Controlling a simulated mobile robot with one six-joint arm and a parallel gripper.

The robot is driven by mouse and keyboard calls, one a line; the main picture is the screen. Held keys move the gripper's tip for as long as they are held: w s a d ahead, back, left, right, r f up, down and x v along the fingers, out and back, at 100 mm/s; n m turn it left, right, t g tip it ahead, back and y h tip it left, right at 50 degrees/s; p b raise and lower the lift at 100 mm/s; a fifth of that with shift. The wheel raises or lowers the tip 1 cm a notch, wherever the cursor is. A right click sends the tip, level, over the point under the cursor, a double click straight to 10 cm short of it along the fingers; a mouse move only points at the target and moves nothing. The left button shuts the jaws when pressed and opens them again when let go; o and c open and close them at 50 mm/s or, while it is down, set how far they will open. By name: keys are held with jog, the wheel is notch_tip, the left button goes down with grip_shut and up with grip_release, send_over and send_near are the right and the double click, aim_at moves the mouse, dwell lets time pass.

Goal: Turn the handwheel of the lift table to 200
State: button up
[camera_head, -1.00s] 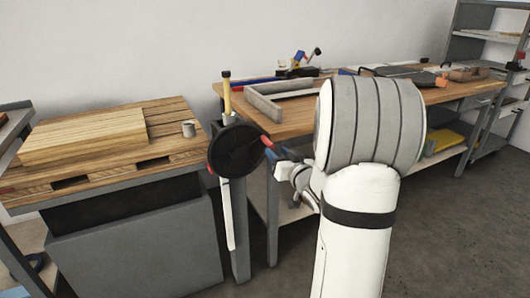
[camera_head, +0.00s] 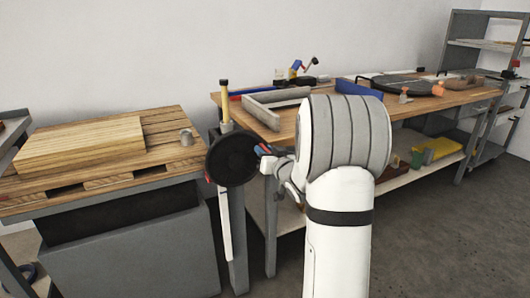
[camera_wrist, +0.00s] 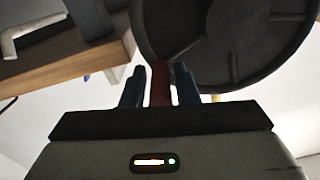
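The handwheel (camera_head: 232,160) is a dark round disc on a post at the right side of the lift table (camera_head: 130,250). It also fills the top of the wrist view (camera_wrist: 240,35). A red handle (camera_wrist: 160,84) sticks out from its rim, at the right of the wheel in the head view. My gripper (camera_wrist: 159,86) has one blue-grey finger on each side of this handle, close against it. A yellow upright (camera_head: 225,103) stands above the wheel and a white strip (camera_head: 225,225) hangs below. No reading is legible.
A workbench (camera_head: 285,127) with tools and a grey frame stands close behind my arm. Open floor lies at the lower right.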

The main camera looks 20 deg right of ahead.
grip_shut()
dwell(0.3)
jog(key=shift+d, duration=0.2)
jog(key=shift+r, duration=0.15)
